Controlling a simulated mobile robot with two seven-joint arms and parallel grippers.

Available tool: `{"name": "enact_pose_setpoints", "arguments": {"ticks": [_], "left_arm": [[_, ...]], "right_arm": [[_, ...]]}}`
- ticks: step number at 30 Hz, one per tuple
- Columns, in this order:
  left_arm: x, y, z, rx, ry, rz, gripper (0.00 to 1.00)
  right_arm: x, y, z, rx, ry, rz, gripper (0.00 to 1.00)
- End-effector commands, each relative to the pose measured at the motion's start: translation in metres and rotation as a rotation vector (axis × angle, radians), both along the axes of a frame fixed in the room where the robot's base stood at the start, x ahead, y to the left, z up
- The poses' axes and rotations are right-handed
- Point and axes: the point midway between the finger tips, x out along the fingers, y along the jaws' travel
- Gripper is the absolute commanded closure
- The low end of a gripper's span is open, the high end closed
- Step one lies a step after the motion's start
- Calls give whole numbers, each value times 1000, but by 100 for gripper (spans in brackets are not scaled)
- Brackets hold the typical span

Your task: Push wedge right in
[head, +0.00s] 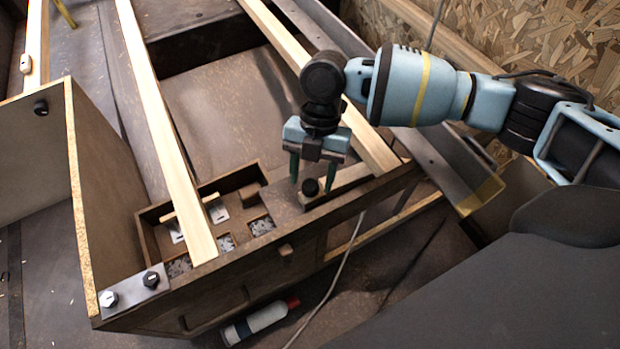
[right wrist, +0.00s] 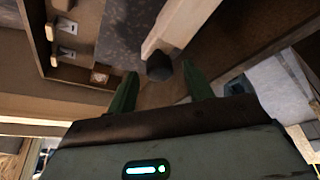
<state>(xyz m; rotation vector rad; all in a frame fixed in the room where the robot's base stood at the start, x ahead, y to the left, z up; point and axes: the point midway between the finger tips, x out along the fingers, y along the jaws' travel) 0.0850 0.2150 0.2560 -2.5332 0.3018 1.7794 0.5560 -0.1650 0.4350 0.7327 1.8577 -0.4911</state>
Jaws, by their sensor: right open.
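The wedge (head: 346,180) looks like a short wooden block lying on the dark surface near the front rail, with a round black knob (head: 310,187) at its near left end. In the right wrist view the wedge (right wrist: 184,24) is a pale bar with the dark knob (right wrist: 159,66) at its end. My right gripper (head: 311,182) is open, its two green fingers pointing down on either side of the knob. In the right wrist view the gripper (right wrist: 159,70) has clear gaps between fingers and knob. Whether the wedge is fully seated cannot be told. My left gripper is not in view.
A compartmented wooden tray (head: 148,218) with small metal parts lies left of the wedge. Long pale battens (head: 165,140) cross the frame. A bolted metal plate (head: 133,290) sits at the front left corner. A white bottle (head: 262,318) lies on the floor near a cable.

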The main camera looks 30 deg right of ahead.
Motion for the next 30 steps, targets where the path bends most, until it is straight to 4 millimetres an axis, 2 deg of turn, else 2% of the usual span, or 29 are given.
{"name": "enact_pose_setpoints", "arguments": {"ticks": [4, 13, 24, 25, 30], "left_arm": [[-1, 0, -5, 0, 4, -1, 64], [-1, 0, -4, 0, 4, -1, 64], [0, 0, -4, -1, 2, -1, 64], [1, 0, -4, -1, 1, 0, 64], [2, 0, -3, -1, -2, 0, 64]], "right_arm": [[-3, 3, -9, 1, -1, 0, 49], [-3, 3, -11, 0, -1, 0, 49], [-3, 3, -10, 0, 0, 0, 97], [-3, 3, -10, 0, 0, 0, 100], [-3, 0, -10, 0, 0, -1, 100]]}}
